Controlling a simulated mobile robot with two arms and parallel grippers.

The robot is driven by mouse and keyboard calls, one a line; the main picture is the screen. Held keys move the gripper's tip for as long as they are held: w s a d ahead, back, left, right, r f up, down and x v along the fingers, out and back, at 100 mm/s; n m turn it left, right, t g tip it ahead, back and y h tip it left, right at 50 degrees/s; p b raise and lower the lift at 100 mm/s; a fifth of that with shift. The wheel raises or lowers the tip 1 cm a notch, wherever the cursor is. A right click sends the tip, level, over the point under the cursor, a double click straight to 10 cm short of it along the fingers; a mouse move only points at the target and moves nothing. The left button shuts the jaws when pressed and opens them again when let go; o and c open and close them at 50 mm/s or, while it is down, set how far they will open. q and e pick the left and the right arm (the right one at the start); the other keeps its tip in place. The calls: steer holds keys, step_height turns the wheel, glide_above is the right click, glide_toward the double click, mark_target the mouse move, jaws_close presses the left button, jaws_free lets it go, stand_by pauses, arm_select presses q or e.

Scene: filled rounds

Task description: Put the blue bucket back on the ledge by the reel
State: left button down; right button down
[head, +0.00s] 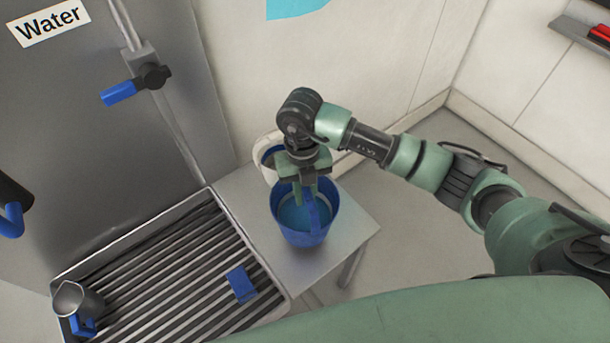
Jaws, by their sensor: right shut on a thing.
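The blue bucket (288,228) is upright at the grey metal ledge (350,225), with blue water-like contents inside. I cannot tell whether its base rests on the ledge or hangs just above it. My right gripper (309,190) points down over the bucket and is shut on its blue handle. A white, rounded thing with a blue inside (262,149), perhaps the reel, is behind the gripper against the wall and is partly hidden by it. My left gripper is not in view.
A slatted metal drain tray (150,262) adjoins the ledge on the left. It holds a blue block (241,284) and a metal cup with a blue part (77,300). A blue-handled valve (135,84) is on the grey panel labelled "Water". The ledge's right corner is bare.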

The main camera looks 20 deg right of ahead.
step_height(320, 180, down, 6)
steer(key=shift+w+r+p, duration=0.1)
steer(key=shift+r+p, duration=0.15)
steer(key=shift+p, duration=0.1)
steer(key=c, duration=1.3)
jaws_free()
steer(key=shift+f, duration=0.15)
